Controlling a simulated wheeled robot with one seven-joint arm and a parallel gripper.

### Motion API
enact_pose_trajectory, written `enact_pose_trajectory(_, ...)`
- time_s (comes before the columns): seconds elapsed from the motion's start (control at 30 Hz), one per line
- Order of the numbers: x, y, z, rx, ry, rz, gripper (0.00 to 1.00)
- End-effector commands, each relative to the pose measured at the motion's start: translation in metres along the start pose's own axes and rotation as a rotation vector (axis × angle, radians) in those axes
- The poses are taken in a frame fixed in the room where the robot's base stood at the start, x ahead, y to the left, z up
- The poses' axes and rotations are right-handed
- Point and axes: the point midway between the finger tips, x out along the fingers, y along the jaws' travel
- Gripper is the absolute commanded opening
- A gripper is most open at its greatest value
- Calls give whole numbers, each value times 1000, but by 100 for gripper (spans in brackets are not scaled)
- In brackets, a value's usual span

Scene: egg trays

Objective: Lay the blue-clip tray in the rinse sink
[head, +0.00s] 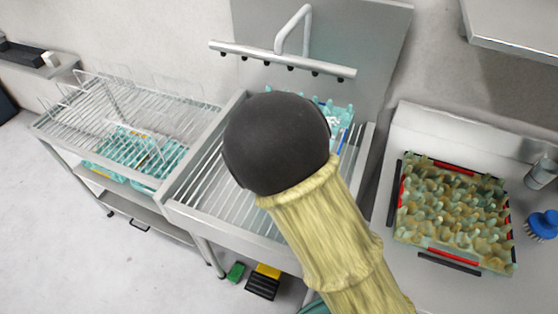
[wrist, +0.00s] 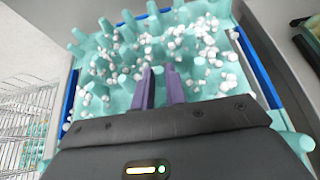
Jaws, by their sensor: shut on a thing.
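The blue-clip tray (wrist: 120,75) is teal, with rows of pegs, white foam-like clumps and blue strips along its sides. It fills most of the wrist view. In the head view, a corner of it (head: 341,117) shows behind my arm at the back right of the rinse sink (head: 235,218), a metal basin with slats. My gripper (wrist: 160,82) is shut on the tray, its purple fingers down among the pegs. My arm hides most of the tray and the gripper in the head view. I cannot tell if the tray touches the slats.
A spray bar (head: 280,60) spans above the back of the sink. A wire rack (head: 130,105) stands left, with teal trays (head: 140,150) under its wires. A dirty red-clip tray (head: 450,215) and a blue brush (head: 543,224) lie right. Pedals (head: 265,280) are on the floor.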

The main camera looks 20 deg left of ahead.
Motion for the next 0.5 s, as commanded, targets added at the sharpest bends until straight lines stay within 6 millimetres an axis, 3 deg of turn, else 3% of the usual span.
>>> enact_pose_trajectory(0.17, -1, 8, -10, -8, 0, 13, 0)
enact_pose_trajectory(0.5, 30, -1, -52, -1, 0, -2, 0)
